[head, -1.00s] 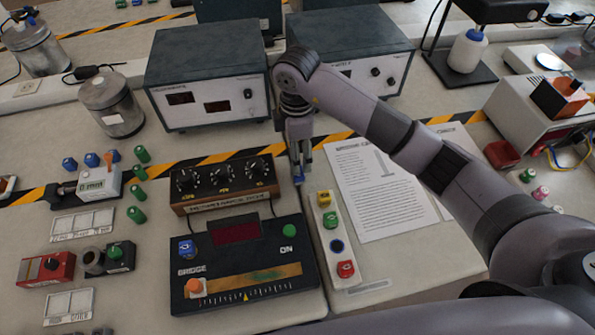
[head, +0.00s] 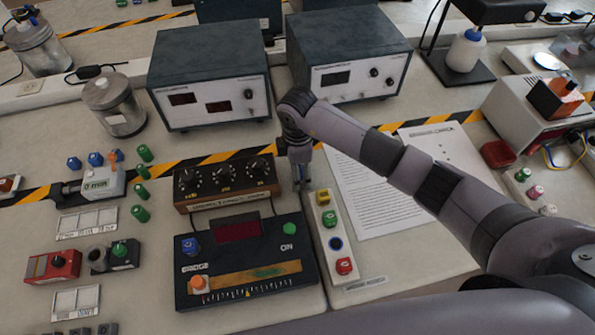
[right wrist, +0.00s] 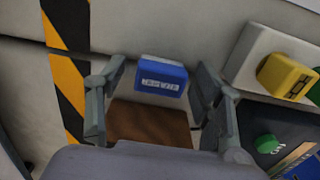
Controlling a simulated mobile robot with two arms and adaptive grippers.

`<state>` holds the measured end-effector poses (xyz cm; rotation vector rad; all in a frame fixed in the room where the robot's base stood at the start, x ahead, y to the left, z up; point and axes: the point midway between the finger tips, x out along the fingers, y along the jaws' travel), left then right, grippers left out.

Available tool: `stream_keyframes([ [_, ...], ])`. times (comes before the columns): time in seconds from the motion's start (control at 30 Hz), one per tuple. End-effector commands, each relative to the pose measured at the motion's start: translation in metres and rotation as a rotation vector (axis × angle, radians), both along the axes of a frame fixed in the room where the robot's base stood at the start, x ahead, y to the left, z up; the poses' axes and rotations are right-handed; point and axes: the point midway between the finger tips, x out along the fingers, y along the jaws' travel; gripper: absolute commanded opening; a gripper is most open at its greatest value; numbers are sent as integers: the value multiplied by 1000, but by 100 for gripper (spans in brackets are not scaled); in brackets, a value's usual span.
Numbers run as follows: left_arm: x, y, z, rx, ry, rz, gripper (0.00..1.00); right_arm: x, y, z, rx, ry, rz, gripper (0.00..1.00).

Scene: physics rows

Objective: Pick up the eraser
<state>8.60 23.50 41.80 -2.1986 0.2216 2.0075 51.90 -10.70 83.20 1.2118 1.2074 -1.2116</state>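The eraser is a blue block with a pale printed label (right wrist: 160,78), seen in the right wrist view. It lies on the bench between the two fingers of my right gripper (right wrist: 163,88), with a gap visible on each side. The gripper is open and not closed on it. In the head view, my right gripper (head: 300,177) points down at the bench just right of the wooden dial box. There the fingers mostly hide the eraser. My left gripper is not in view.
The wooden dial box (head: 224,180) stands close left of the gripper. A button strip (head: 329,232) is just in front, and the bridge console (head: 205,262) is nearer left. Two grey instruments (head: 207,75) (head: 349,56) stand behind. A printed sheet (head: 385,190) lies right.

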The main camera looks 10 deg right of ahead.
Motion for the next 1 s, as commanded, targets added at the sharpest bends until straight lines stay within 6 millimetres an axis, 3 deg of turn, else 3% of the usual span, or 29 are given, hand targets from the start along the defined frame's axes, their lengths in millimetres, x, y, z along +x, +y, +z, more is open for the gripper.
stream_keyframes([
  [0.63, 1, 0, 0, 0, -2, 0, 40, 0, 0, 0, 0, 0, -1, 16],
  [1.0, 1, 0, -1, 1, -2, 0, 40, 1, 0, 5, 0, -1, -1, 15],
])
